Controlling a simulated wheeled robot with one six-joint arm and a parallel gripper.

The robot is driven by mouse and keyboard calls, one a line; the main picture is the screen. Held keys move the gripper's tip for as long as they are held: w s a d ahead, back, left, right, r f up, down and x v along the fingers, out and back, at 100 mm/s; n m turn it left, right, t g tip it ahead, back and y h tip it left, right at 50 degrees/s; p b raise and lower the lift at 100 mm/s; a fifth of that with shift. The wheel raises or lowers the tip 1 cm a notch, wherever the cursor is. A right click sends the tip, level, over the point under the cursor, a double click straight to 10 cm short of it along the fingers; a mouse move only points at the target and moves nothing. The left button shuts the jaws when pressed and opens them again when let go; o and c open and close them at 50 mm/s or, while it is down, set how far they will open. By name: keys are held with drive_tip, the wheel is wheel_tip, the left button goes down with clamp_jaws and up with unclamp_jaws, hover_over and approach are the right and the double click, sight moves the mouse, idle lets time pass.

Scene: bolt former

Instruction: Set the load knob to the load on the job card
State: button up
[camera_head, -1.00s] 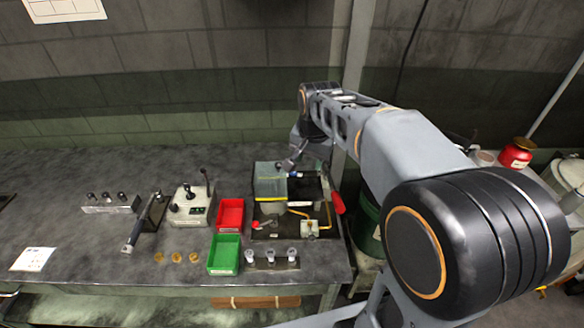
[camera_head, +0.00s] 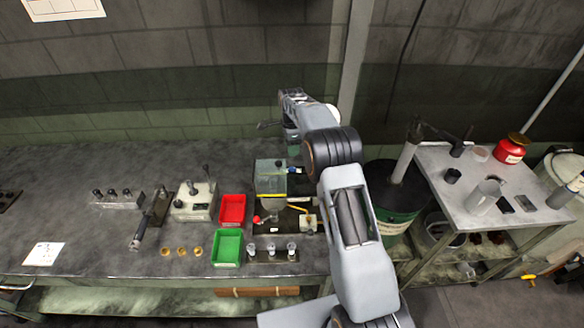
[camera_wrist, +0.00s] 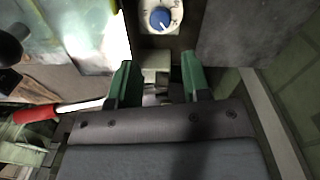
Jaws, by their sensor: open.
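The blue load knob (camera_wrist: 160,19) sits on a white dial plate (camera_wrist: 176,17) at the top of the wrist view. The dial has dark marks; its setting is too small to read. In the head view it is a small blue spot (camera_head: 294,170) beside the clear-covered box. My gripper (camera_wrist: 156,75) is open and empty, its green fingers apart and short of the knob in the wrist view. In the head view the gripper (camera_head: 293,150) hangs above the machine, partly hidden by my arm. A white card (camera_head: 43,254) lies on the bench at left; its writing is unreadable.
A clear-covered box (camera_head: 270,178) stands left of the knob. A red-handled lever (camera_wrist: 38,113) lies at lower left in the wrist view. Red (camera_head: 232,208) and green (camera_head: 227,247) bins stand left of the machine. A wall sheet (camera_head: 62,9) hangs upper left.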

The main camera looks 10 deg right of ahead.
sight(292, 169)
drive_tip(key=f+p, duration=0.1)
drive_tip(key=f, duration=0.4)
drive_tip(key=f+p, duration=0.1)
drive_tip(key=f, duration=0.4)
drive_tip(key=shift+s+f, duration=0.2)
drive_tip(key=shift+f, duration=0.15)
drive_tip(key=c, duration=0.6)
drive_tip(key=shift+f+n+b, duration=0.3)
drive_tip(key=shift+n+b, duration=0.4)
drive_tip(key=shift+b, duration=0.3)
drive_tip(key=shift+c, duration=0.2)
drive_tip(key=shift+n+b, duration=0.4)
drive_tip(key=shift+r+n, duration=0.3)
drive_tip(key=shift+n, duration=0.1)
drive_tip(key=o, duration=0.6)
drive_tip(key=shift+o, duration=0.2)
